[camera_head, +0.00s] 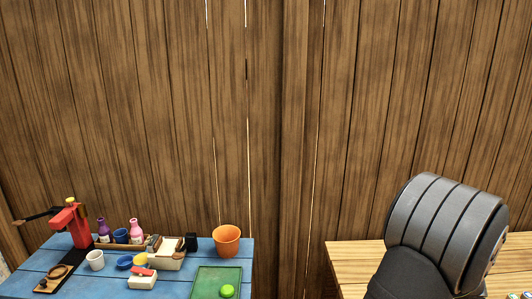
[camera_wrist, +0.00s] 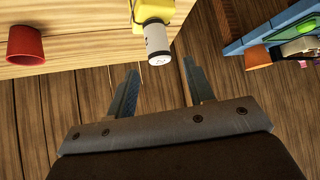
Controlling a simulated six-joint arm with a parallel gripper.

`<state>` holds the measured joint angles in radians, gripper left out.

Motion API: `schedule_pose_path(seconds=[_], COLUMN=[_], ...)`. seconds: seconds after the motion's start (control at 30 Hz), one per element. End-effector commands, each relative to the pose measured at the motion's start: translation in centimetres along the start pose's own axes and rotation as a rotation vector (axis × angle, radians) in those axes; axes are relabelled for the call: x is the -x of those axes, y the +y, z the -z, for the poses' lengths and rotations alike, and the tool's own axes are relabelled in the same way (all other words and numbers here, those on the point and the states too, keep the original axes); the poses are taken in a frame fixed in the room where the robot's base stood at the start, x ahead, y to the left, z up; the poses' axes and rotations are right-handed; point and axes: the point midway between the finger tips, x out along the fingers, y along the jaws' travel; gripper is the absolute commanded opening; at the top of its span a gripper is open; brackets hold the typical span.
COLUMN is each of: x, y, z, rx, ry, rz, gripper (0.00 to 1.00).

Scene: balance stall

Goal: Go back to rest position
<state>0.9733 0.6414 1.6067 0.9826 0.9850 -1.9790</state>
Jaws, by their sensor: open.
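My gripper (camera_wrist: 160,67) is in the wrist view, with its two fingers spread apart and nothing held between them. Beyond the fingertips, a white cylinder with a yellow part (camera_wrist: 153,12) shows at the edge of the light wooden table (camera_wrist: 85,25). It looks apart from the fingers, though the distance is hard to judge. In the head view my gripper is not visible. A large grey ribbed part of my arm stands at the lower right and hides part of the wooden table (camera_head: 350,258) there.
A red cup (camera_wrist: 25,44) is on the wooden table. The blue table (camera_head: 172,287) holds a red scale post (camera_head: 80,226), bottles, cups, a wooden box, an orange pot (camera_head: 226,241) and a green tray (camera_head: 207,281) with a green ball (camera_head: 227,291). A gap separates the tables. A plank wall (camera_head: 160,110) stands behind.

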Motion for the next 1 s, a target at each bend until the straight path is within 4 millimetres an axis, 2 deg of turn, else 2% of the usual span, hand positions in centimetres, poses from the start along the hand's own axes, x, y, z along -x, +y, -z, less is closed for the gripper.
schedule_pose_path(seconds=[0.03, 0.3, 0.37, 0.4, 0.57, 1.0], x=[-1.3, -6.7, -7.2, -6.2, -3.8, 4.9], y=[-0.1, -0.1, 0.0, 0.1, 0.1, 0.2], z=[0.0, 0.0, 0.0, 0.9, 3.2, 0.6], rx=[0.001, 0.001, 0.001, 0.005, 0.004, 0.0], ry=[0.0, -0.001, -0.001, 0.002, 0.002, 0.001], rz=[0.005, 0.005, 0.0, -0.004, -0.004, -0.005], gripper=[0.48, 0.48, 0.48, 0.48, 0.48, 0.48])
